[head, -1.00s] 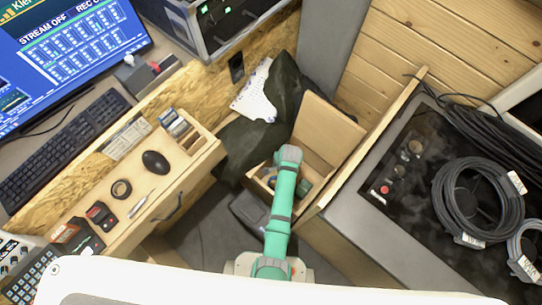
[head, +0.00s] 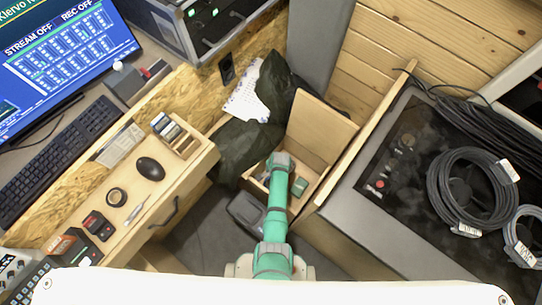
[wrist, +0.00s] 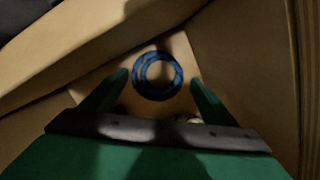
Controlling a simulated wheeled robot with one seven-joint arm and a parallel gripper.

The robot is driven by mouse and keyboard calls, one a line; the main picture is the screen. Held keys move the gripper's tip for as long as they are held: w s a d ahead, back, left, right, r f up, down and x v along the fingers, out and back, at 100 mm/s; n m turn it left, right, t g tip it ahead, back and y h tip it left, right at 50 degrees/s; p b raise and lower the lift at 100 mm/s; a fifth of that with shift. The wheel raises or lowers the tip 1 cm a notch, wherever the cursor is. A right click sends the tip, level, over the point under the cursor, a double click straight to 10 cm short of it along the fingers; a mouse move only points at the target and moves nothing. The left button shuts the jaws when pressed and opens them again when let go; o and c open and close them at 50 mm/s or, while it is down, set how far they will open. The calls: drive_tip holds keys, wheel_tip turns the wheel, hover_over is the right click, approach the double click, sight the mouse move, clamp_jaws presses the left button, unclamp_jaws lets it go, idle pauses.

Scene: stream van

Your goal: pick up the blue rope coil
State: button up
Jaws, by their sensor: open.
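The blue rope coil (wrist: 138,78) is a ring with dark bands, lying in the bottom of a wooden box in the wrist view. My gripper (wrist: 158,88) is open, with its green fingers on either side of the coil's near part and nothing seen between them but the coil and the box floor. I cannot tell how far above the coil the fingertips are. In the head view my green arm reaches into the wooden box (head: 323,132), and it hides the coil and the gripper's tips.
A green object (head: 300,186) lies in the box beside my arm. A small pale round object (wrist: 188,118) shows near the gripper in the wrist view. The box walls stand close around.

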drive_tip(key=shift+a+f, duration=0.1)
drive_tip(key=shift+f, duration=0.4)
drive_tip(key=shift+c, duration=0.5)
drive_tip(key=c, duration=0.8)
drive_tip(key=shift+o, duration=0.2)
drive_tip(key=shift+r, duration=0.1)
